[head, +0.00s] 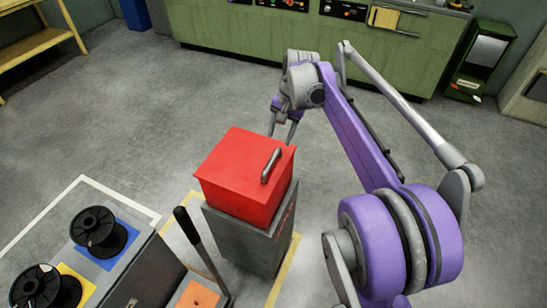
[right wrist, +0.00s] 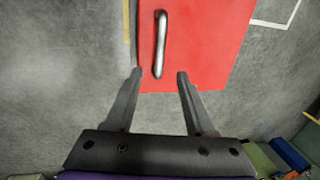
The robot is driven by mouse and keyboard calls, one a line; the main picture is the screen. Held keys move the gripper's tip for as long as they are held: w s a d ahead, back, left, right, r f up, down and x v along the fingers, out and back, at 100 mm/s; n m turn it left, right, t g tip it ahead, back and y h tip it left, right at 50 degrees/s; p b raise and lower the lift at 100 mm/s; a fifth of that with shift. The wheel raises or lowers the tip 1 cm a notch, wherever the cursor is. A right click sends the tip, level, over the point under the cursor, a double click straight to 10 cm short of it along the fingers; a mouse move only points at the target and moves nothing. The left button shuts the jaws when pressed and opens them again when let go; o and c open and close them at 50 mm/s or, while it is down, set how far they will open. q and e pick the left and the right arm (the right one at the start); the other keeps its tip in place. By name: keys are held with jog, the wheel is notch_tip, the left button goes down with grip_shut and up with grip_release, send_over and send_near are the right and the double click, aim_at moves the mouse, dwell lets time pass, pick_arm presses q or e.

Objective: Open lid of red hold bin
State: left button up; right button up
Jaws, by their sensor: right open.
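The red hold bin (head: 238,186) stands on a dark grey pedestal (head: 240,238) in the middle of the head view. Its red lid (head: 236,155) looks shut. A grey bar handle (head: 271,165) stands on the lid near its right edge. My right gripper (head: 283,128) is just beyond the bin's far right corner, pointing down. In the right wrist view the open, empty fingers (right wrist: 158,72) point toward the lid (right wrist: 212,45), and the handle (right wrist: 161,45) lies ahead between them, not held. My left gripper is not in view.
A grey bench (head: 128,262) at the lower left bears black spools (head: 97,228) on coloured squares. A dark lever (head: 200,250) rises between it and the pedestal. Green cabinets (head: 300,42) line the back. The floor behind the bin is clear.

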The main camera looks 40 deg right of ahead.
aim_at(273, 158)
jog(key=f, duration=0.3)
jog(key=w+f+b, duration=0.1)
jog(key=f, duration=0.2)
jog(key=w+a+f, duration=0.1)
jog(key=f, duration=0.3)
jog(key=shift+f, duration=0.1)
jog(key=shift+s, duration=0.1)
grip_shut()
dwell(1.1)
